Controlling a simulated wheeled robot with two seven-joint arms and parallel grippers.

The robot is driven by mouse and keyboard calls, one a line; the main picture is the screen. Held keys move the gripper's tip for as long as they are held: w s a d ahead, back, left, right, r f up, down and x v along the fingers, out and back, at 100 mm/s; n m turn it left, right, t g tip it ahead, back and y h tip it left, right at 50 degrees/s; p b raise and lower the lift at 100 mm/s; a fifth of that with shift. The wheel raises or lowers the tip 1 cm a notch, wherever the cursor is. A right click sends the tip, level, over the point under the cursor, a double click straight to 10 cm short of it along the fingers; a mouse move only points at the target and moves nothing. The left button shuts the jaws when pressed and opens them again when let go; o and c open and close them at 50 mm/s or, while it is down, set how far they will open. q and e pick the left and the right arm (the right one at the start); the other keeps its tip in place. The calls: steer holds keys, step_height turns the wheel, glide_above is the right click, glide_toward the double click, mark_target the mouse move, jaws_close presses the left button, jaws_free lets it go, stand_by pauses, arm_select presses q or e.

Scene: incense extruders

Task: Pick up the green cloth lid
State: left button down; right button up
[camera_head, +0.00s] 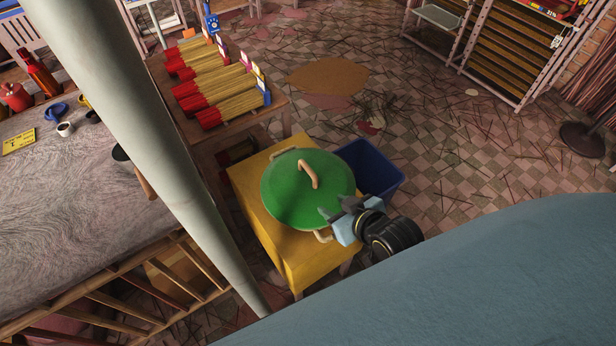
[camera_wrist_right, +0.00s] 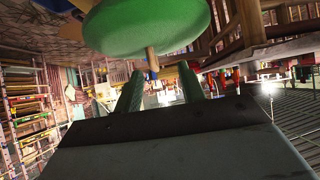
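The round green lid (camera_head: 300,198) with a tan loop handle (camera_head: 309,174) on top lies over the yellow stand (camera_head: 272,232). Tan side handles show at its rim; I cannot tell what they belong to. My right gripper (camera_head: 338,209) is at the lid's lower right edge, its fingers apart. In the right wrist view, the lid (camera_wrist_right: 145,28) fills the top, with a tan peg-like part beneath it in the picture. The fingers (camera_wrist_right: 158,88) are spread with nothing held between them. My left gripper is not in view.
A dark blue bin (camera_head: 372,170) stands right behind the yellow stand. A wooden table (camera_head: 165,85) with bundles of red-ended sticks is beyond it. A grey-topped table (camera_head: 70,190) is at left. The tiled floor at right has scattered sticks.

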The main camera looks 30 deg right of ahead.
steer(key=w+r+t, duration=0.1)
steer(key=w+t, duration=0.1)
glide_toward(310, 170)
steer(key=shift+t, duration=0.3)
steer(key=x, duration=0.5)
steer(key=shift+s+a+f+b, duration=0.15)
steer(key=shift+s+f+b, duration=0.05)
steer(key=shift+f+b, duration=0.15)
steer(key=shift+b+x, duration=0.4)
steer(key=shift+x, duration=2.7)
steer(key=shift+r, duration=0.1)
steer(key=shift+c, duration=0.4)
jaws_close()
